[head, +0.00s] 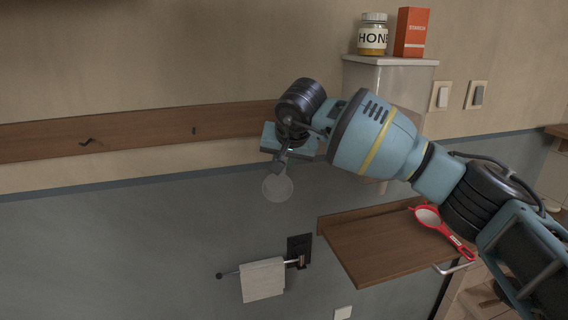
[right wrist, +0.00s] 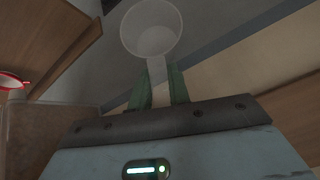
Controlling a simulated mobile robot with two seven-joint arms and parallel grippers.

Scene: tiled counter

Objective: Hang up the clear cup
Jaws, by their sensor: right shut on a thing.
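The clear cup (head: 278,187) is a small, round, see-through cup with a handle. It hangs below my right gripper (head: 283,155) in the head view, in the air in front of the wall. In the right wrist view the cup (right wrist: 152,28) is beyond the fingertips, and my right gripper (right wrist: 158,88) is shut on its handle. A wooden rail (head: 130,136) runs along the wall, with a dark hook (head: 87,142) at the left and another dark peg (head: 194,131) nearer the gripper. The arm hides the rail's right end. My left gripper is not in view.
A wooden shelf (head: 365,250) below right bears a red strainer (head: 428,217). A towel bar with a white cloth (head: 262,280) is below the cup. A honey jar (head: 373,38) and an orange box (head: 411,32) stand high right.

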